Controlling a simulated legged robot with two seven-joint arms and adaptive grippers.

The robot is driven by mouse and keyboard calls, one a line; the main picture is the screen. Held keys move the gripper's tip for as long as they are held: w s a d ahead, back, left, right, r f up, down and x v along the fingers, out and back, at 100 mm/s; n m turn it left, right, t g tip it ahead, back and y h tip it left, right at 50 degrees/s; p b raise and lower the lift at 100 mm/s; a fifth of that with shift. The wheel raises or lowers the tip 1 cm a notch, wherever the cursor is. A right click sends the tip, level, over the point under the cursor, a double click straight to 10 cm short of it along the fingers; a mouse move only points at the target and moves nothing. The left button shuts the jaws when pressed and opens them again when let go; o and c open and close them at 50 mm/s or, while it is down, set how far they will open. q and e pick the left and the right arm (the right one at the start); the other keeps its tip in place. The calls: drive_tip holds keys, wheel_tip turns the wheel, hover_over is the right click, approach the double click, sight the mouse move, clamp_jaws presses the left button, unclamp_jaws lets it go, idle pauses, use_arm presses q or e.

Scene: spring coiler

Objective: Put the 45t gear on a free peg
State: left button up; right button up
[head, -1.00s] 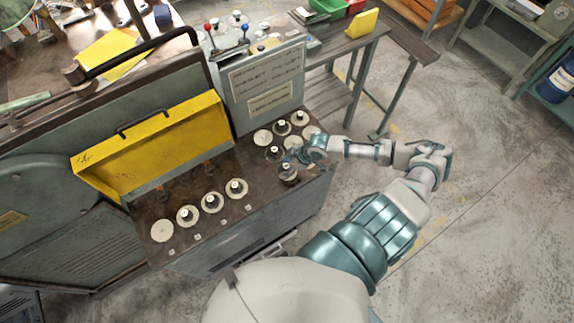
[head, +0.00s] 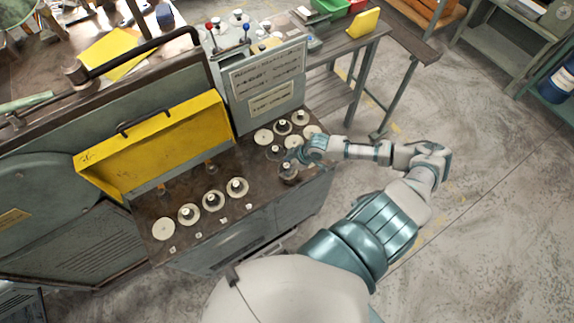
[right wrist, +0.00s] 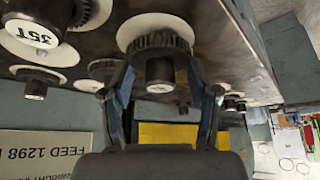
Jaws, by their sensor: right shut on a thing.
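My right gripper (head: 292,160) is low over the right part of the brown bench top. In the right wrist view, its two fingers (right wrist: 163,98) are closed on either side of a dark toothed gear (right wrist: 158,45) with a round hub. A pale disc shows directly behind this gear. I cannot read a tooth label on it, nor tell whether it sits on a peg. Another gear marked 35T (right wrist: 33,34) is at the upper left of the wrist view. My left gripper is not in view.
Several pale discs line the bench front, such as the bare disc (head: 163,229). More gears, like the dark gear (head: 282,126), stand near the grey control box (head: 268,88). The open yellow cover (head: 155,143) stands behind the row.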

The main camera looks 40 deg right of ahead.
drive_tip(key=shift+f, duration=0.5)
idle(0.6)
drive_tip(key=o, duration=1.5)
drive_tip(key=s+d+r+p, duration=0.2)
drive_tip(key=r+p, duration=0.1)
drive_tip(key=r, duration=0.8)
drive_tip(key=s+d+r+p, duration=0.2)
drive_tip(key=r+p, duration=0.2)
drive_tip(key=r, duration=0.8)
drive_tip(key=shift+s+r, duration=0.15)
drive_tip(key=shift+s, duration=0.2)
drive_tip(key=shift+a, duration=0.1)
